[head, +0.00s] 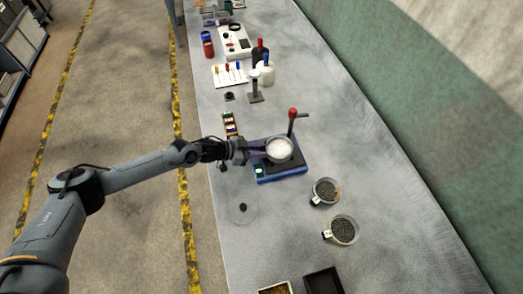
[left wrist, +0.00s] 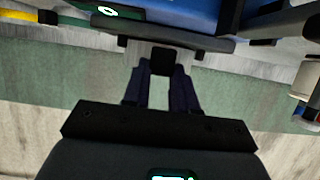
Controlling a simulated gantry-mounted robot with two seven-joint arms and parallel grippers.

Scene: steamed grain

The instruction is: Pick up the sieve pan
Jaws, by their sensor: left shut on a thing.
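A round, light-rimmed sieve pan (head: 279,149) with a white inside shows in the head view, over a blue device (head: 283,175) with a dark top and a red-knobbed post (head: 292,113). My left gripper (head: 258,150) reaches it from the left and is shut at its near side. In the left wrist view, the dark blue fingers (left wrist: 161,92) close around a small black block (left wrist: 161,62), which looks like the pan's handle. I cannot tell whether the pan touches the device. My right gripper is not in view.
Two pans of dark grain (head: 326,191) (head: 343,230) stand front right of the device. A black tray (head: 323,281) lies at the front edge. The table's right side is clear.

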